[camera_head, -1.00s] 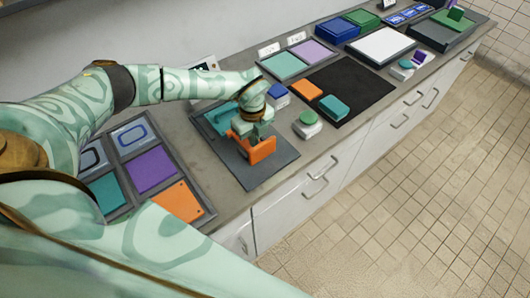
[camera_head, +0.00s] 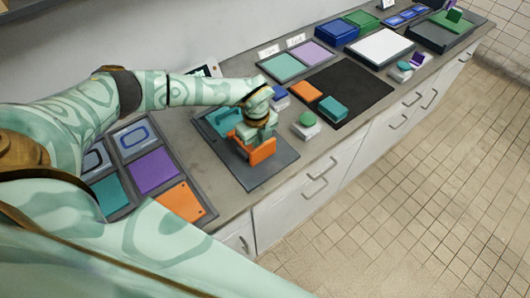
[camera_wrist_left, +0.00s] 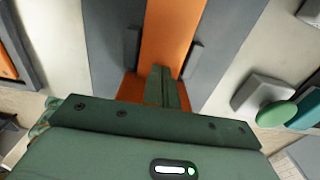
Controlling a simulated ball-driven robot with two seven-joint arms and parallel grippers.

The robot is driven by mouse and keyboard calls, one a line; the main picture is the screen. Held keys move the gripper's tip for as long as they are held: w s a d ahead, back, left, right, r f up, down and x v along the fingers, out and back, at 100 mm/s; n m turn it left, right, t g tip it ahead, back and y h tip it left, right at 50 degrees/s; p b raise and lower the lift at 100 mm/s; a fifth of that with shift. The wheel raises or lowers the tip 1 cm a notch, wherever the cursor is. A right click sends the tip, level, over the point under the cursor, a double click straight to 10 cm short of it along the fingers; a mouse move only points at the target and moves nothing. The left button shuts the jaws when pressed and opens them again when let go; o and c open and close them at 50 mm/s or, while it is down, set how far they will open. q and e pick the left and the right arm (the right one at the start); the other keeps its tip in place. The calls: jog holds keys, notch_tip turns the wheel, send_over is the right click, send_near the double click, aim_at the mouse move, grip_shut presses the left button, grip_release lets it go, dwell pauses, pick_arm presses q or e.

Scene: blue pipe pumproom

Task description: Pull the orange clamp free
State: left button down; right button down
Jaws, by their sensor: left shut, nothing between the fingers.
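The orange clamp (camera_head: 263,154) stands on a dark grey board (camera_head: 270,175) on the counter, partly hidden behind my left gripper. A teal block (camera_head: 222,119) is on the same board, on its far left side. My left gripper (camera_head: 252,139) is at the clamp, pointing down, with its fingers shut and nothing between them. In the left wrist view the shut fingers (camera_wrist_left: 162,86) lie over the clamp's orange body (camera_wrist_left: 168,38). Grey upright pieces flank the orange body there. I cannot tell whether the fingers touch the clamp. My right gripper is out of view.
A green button on a white base (camera_head: 306,122) stands just right of the board. A black mat (camera_head: 355,88) with orange and teal blocks lies further right. A tray of coloured tiles (camera_head: 153,170) is at the left. The counter's front edge is close to the board.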

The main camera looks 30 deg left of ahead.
pick_arm(q)
jog(key=shift+s+d+p, duration=0.35)
jog(key=shift+d+p, duration=0.05)
jog(key=shift+d, duration=0.4)
jog(key=shift+s+d+p, duration=0.35)
jog(key=shift+d+p, duration=0.1)
jog(key=shift+d, duration=0.4)
jog(key=shift+s+d+p, duration=0.35)
jog(key=shift+d+p, duration=0.05)
jog(key=shift+d, duration=0.4)
notch_tip(320, 180, up, 9)
jog(key=a+p, duration=0.1)
jog(key=p, duration=0.7)
jog(key=shift+w, duration=0.25)
jog(key=shift+a, duration=0.1)
